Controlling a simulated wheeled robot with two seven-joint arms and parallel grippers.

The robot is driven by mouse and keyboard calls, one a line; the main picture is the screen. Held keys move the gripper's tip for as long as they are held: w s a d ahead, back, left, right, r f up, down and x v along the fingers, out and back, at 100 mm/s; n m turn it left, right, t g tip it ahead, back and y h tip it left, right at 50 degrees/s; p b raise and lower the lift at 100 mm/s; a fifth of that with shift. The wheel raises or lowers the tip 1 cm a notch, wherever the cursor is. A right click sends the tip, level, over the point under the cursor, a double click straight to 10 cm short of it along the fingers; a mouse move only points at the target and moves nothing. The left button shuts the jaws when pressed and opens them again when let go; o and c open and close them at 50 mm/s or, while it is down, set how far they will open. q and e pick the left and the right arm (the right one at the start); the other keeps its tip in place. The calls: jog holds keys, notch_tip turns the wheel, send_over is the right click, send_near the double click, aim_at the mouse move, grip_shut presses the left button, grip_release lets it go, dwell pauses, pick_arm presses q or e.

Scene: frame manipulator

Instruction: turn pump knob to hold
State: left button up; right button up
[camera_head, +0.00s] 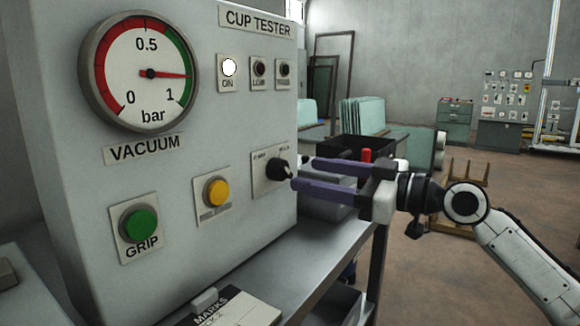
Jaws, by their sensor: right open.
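The cup tester panel (235,120) fills the left of the view. Its black pump knob (278,169) sits on a small white plate at the panel's lower right, with small labels above it that are too small to read surely. My right gripper (302,172) comes in from the right with its two purple fingers apart. The fingertips are close to the knob, one at about its upper right and one at its lower right; I cannot tell if they touch it. My left gripper is not in view.
The vacuum gauge (145,72) has its needle near 1. A yellow button (215,192) and green GRIP button (140,226) are left of the knob. The ON lamp (229,68) is white.

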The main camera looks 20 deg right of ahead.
aim_at(289, 171)
jog(key=x, duration=0.5)
jog(key=shift+w+a+f, duration=0.1)
jog(key=shift+w+a, duration=0.15)
jog(key=shift+w, duration=0.05)
